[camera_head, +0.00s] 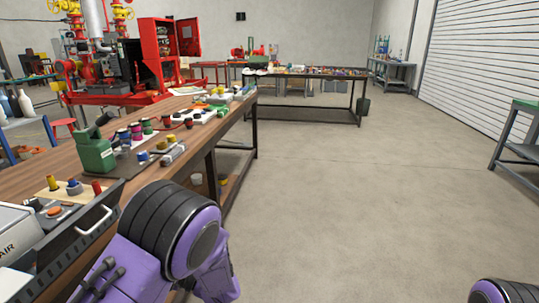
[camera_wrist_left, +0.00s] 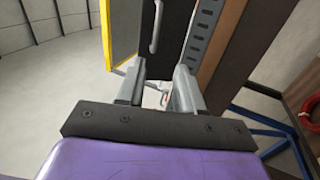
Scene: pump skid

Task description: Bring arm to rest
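My left arm, purple with a black joint, comes in at the lower middle-left of the head view, beside the wooden workbench (camera_head: 35,182). Its gripper does not show there. In the left wrist view my left gripper (camera_wrist_left: 158,85) has its two grey fingers apart, with nothing held between them. Beyond the fingers are a dark panel with a grey handle (camera_wrist_left: 155,28) and a yellow-edged board (camera_wrist_left: 122,35). Only a small purple and black part of my right arm shows at the lower right corner of the head view; my right gripper is out of view.
Red pump equipment (camera_head: 110,75) stands behind. A second table (camera_head: 300,75) is farther back. The floor (camera_head: 370,200) at centre right is clear.

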